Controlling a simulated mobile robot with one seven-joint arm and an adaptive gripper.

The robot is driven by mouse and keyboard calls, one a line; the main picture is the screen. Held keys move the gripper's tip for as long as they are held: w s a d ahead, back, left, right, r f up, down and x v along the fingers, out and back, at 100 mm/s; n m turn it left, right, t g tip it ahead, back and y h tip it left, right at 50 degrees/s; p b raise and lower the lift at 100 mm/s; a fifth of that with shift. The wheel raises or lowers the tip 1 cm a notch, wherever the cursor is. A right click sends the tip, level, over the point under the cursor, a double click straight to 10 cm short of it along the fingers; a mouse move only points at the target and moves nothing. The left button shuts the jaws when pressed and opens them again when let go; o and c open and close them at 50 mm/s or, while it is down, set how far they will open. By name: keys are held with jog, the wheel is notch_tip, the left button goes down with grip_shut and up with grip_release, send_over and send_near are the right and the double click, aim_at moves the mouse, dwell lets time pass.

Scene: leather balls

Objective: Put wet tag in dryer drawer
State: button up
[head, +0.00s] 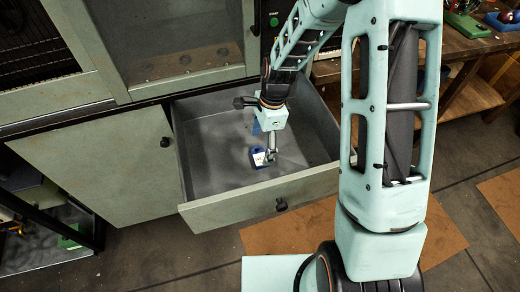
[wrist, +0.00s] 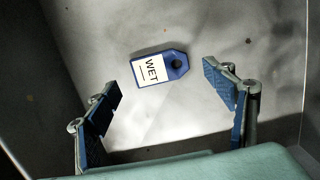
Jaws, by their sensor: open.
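The wet tag is a blue tag (wrist: 178,63) with a white label reading "WET" and a hole at one end. It lies flat on the grey floor of the open drawer (head: 205,140); in the head view the tag (head: 258,158) shows just beside my fingertips. My gripper (wrist: 166,108) is open and empty, its blue-padded fingers spread wide, with the tag beyond the tips in the wrist view. In the head view my gripper (head: 271,156) points down inside the drawer.
The drawer's front panel (head: 240,203) has a dark knob. A cabinet door (head: 100,165) is to its left, and a windowed cabinet (head: 165,40) stands above. A wooden workbench (head: 465,50) is at the right. The rest of the drawer floor looks clear.

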notch_tip(320, 180, up, 8)
jog(key=d, duration=0.1)
jog(key=shift+w+d+r, duration=0.15)
jog(key=shift+w+r, duration=0.05)
dwell(0.4)
